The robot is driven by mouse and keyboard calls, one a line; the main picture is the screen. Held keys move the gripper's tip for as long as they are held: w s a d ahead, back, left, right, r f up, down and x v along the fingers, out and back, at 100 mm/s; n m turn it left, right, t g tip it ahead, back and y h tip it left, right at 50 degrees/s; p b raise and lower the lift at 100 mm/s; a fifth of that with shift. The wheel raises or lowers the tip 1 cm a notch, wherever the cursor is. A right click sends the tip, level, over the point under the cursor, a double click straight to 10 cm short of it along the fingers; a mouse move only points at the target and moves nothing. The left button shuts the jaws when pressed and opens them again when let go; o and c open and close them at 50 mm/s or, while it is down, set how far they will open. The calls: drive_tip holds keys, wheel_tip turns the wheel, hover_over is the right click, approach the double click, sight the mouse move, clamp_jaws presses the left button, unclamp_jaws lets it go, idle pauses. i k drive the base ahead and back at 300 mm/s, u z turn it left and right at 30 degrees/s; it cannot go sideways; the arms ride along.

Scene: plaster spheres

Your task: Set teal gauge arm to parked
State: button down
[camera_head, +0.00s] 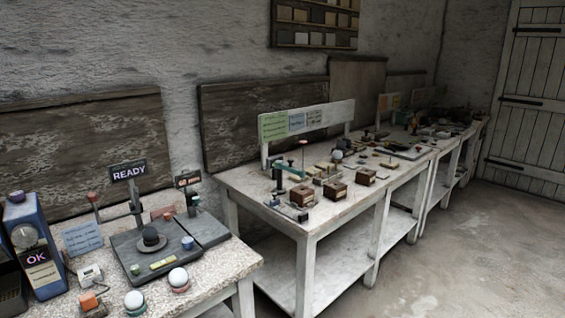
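A small teal bar (292,169), likely the gauge arm, shows on the white workbench (243,186) in the middle of the view. It lies roughly level beside a dark upright post (278,178) near the bench's left end. It is small and partly crowded by other items, so its exact setting cannot be told. My gripper is not in view.
Brown blocks (302,195) stand near the middle bench's front edge. The floor (440,260) at right is clear.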

sight(279, 164)
drive_tip(key=z, duration=0.1)
drive_tip(key=i, duration=1.45)
drive_tip(key=u, duration=0.5)
